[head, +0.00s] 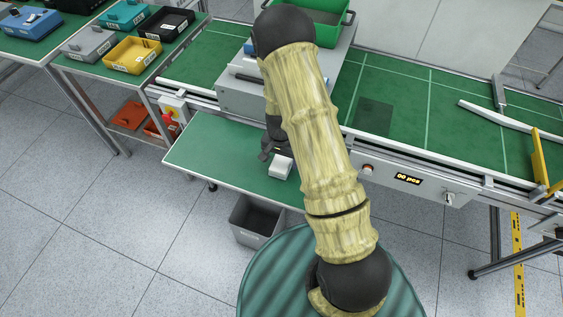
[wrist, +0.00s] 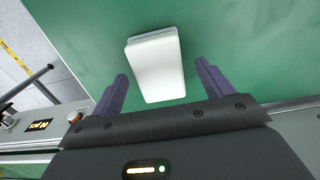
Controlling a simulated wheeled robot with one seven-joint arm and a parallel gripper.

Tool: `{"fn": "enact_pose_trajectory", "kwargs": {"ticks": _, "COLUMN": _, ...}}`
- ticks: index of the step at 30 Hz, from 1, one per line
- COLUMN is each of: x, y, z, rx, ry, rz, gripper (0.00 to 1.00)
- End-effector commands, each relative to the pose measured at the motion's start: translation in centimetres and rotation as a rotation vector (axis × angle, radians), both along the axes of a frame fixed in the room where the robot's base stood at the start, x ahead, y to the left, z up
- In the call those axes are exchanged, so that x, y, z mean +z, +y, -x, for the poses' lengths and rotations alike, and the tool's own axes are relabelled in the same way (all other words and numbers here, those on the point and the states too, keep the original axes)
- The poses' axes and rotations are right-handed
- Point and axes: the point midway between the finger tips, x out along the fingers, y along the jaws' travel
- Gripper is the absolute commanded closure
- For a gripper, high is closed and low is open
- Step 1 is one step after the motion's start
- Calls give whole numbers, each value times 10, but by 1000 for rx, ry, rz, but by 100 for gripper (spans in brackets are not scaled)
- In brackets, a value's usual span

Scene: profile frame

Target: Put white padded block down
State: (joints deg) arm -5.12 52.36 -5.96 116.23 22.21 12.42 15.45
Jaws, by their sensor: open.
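The white padded block (head: 281,167) lies on the small green side table (head: 215,152) in the head view. In the wrist view the block (wrist: 156,66) rests on the green surface (wrist: 240,45), in front of and partly between my fingertips. My gripper (wrist: 160,78) is open, with a finger on each side and a visible gap to the block. In the head view my gripper (head: 268,152) is beside the block and partly hidden by my arm.
A grey bin (head: 258,218) stands on the floor below the table. A grey machine box with a green crate (head: 325,22) sits behind, on the conveyor (head: 400,90). Trays, including a yellow one (head: 132,55), stand at the upper left. The table's left part is clear.

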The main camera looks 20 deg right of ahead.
Motion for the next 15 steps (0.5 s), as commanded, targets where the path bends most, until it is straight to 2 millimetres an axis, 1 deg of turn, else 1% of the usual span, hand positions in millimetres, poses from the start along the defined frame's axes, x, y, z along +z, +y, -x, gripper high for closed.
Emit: {"fn": "enact_pose_trajectory", "kwargs": {"ticks": 15, "x": 80, "y": -2, "z": -1, "rx": -5, "ry": -4, "rz": 0, "gripper": 21}}
